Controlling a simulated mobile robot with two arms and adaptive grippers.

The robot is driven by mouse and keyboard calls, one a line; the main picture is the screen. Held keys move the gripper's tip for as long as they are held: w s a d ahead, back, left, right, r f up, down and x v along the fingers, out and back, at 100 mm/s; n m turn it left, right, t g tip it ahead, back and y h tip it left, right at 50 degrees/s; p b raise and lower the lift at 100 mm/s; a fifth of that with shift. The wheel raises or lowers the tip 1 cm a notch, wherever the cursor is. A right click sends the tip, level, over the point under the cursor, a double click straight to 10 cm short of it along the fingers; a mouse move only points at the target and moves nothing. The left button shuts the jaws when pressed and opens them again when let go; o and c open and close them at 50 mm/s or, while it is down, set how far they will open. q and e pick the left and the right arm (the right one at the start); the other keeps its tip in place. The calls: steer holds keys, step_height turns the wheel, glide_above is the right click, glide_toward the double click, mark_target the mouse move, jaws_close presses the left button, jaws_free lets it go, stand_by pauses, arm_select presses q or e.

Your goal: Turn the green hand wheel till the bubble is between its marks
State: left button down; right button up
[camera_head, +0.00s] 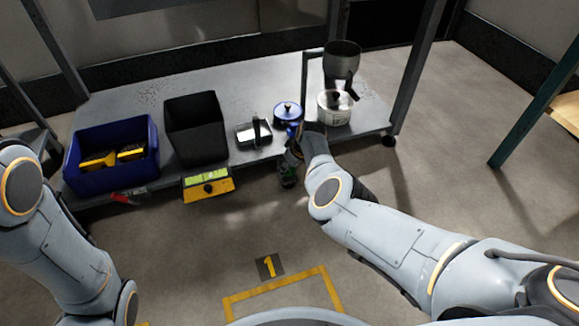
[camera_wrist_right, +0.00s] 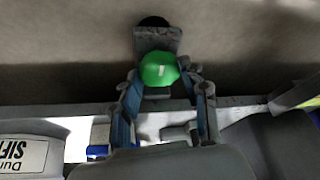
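The green hand wheel (camera_wrist_right: 158,69) sits on a grey bracket at the table's front edge in the right wrist view. My right gripper (camera_wrist_right: 167,84) has a finger on each side of it, with narrow gaps showing, so the fingers look open around the wheel. In the head view the gripper (camera_head: 291,160) is small and dark, and the wheel is mostly hidden there. A yellow unit with a yellow-green strip (camera_head: 207,178) and a dark knob hangs at the front edge; I cannot make out a bubble or marks. My left gripper is not in view.
On the grey table stand a blue bin (camera_head: 112,160) with yellow items, a black bin (camera_head: 195,130), a small metal tray (camera_head: 253,134), a blue-lidded pot (camera_head: 288,112), a white pot (camera_head: 335,108) and a grey hopper (camera_head: 342,60). A red-handled item (camera_head: 128,197) is at the front edge.

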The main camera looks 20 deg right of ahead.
stand_by(0.3)
steer(key=shift+s+m+h+p, duration=0.1)
steer(key=shift+m+h+p, duration=0.3)
steer(key=shift+m+p, duration=0.45)
steer(key=shift+a+m+h, duration=0.1)
steer(key=shift+m+h, duration=0.2)
steer(key=shift+m, duration=0.75)
steer(key=shift+f+m+h+b, duration=0.15)
steer(key=shift+m+h+b, duration=0.3)
steer(key=shift+m, duration=0.75)
steer(key=shift+a+m+h+b, duration=0.15)
steer(key=shift+m+h+b, duration=0.55)
steer(key=shift+m, duration=1.2)
steer(key=o, duration=1.1)
